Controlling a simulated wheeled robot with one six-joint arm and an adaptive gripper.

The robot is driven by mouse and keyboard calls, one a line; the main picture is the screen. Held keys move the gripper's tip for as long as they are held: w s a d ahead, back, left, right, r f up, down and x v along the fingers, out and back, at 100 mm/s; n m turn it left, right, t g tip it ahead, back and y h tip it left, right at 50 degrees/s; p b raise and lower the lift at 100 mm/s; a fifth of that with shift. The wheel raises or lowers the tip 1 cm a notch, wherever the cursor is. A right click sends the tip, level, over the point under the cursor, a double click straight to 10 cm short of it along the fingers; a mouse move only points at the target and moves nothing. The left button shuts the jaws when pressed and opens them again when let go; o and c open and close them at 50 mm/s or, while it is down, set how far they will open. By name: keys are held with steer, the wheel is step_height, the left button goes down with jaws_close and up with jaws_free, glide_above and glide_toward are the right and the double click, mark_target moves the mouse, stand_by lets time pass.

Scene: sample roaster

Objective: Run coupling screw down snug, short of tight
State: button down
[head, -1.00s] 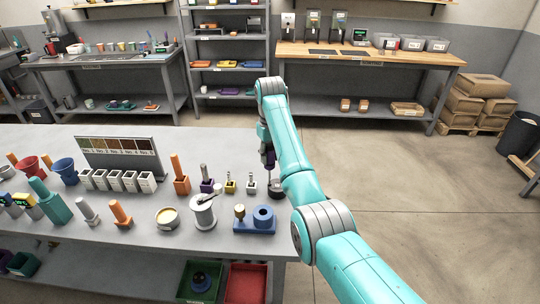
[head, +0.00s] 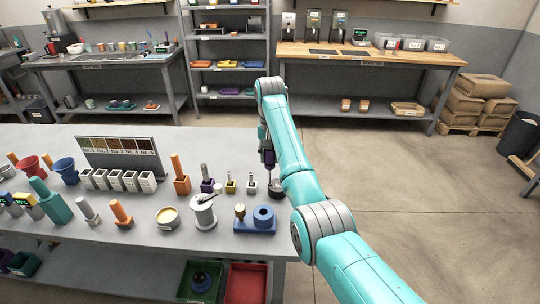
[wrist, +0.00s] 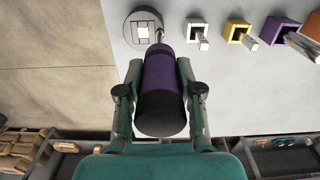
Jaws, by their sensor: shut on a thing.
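My gripper (wrist: 158,95) is shut on a purple-and-black driver (wrist: 160,70), which also shows in the head view (head: 268,156). Its thin metal shaft points down at a round dark coupling (wrist: 131,30) near the bench's right end. The coupling also shows in the head view (head: 275,191). The shaft tip is at the coupling's edge in the wrist view, beside a pale square in the middle of its top. I cannot tell whether the tip touches anything. The coupling screw itself cannot be made out.
White (head: 251,187), yellow (head: 230,187) and purple (head: 207,186) holders with upright metal pieces stand close left of the coupling. A blue fixture (head: 255,222) stands in front. A grey pot (head: 203,217) is farther left. The bench's right edge is close; open floor lies beyond.

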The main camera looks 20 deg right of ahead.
steer(key=shift+s+f+m, duration=0.1)
steer(key=shift+f+m, duration=0.1)
steer(key=shift+m, duration=0.1)
steer(key=shift+m, duration=0.6)
steer(key=shift+n, duration=0.7)
steer(key=shift+r, duration=1.25)
